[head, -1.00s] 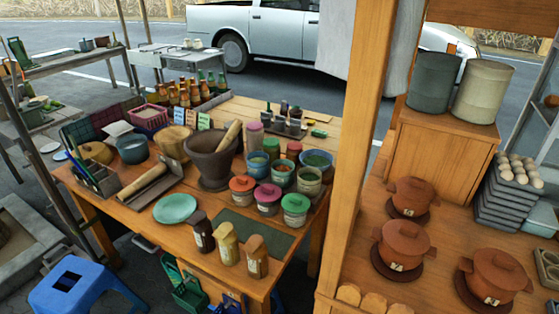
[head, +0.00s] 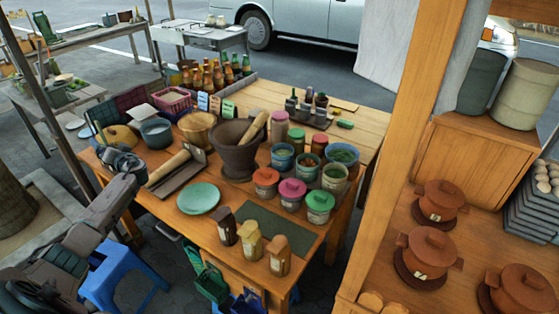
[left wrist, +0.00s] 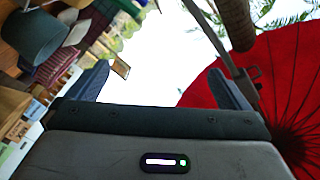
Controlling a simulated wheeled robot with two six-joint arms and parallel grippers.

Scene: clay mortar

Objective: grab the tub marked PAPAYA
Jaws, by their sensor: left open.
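Three lidded tubs stand in a row on the wooden table: one with an orange lid (head: 266,182), one with a pink lid (head: 292,194) and one with a green lid (head: 319,206). Their labels are too small to read, so I cannot tell which is marked PAPAYA. My left gripper (head: 121,160) is at the table's left edge, well left of the tubs, beside the blue pot. In the left wrist view its two fingers (left wrist: 160,85) are spread with nothing between them. My right gripper is not in view.
A mortar (head: 237,155) with a pestle stands behind the tubs. A turquoise plate (head: 198,198) lies to their left. Several shakers (head: 251,241) stand in front and open bowls (head: 309,165) behind. A wooden post (head: 412,140) rises to the right. A dark mat (head: 265,230) lies bare in front.

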